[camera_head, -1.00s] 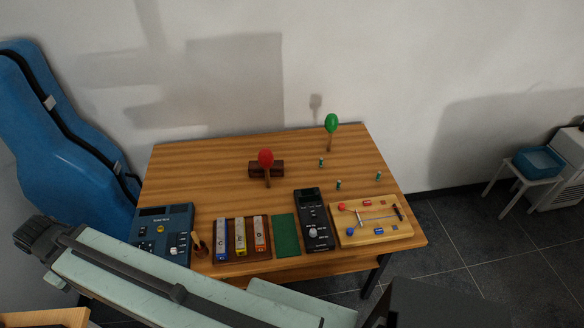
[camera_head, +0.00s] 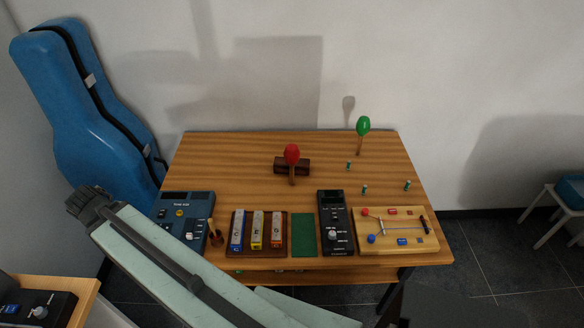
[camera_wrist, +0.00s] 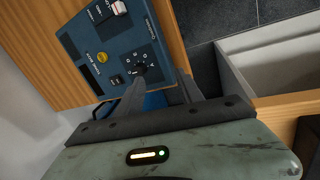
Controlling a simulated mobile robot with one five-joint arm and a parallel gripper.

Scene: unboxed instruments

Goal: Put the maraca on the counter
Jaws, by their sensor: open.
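A green maraca (camera_head: 363,126) stands upright near the table's back right. My gripper (camera_head: 82,198) is left of the table, well away from both maracas. In the wrist view my gripper (camera_wrist: 163,82) is open with nothing between its fingers, and the blue device on the table shows beyond it. Neither maraca shows in the wrist view. I cannot tell which surface is the counter; another wooden surface (camera_head: 85,291) shows at the lower left.
Small green pegs stand at right. A blue instrument case (camera_head: 75,95) leans at left.

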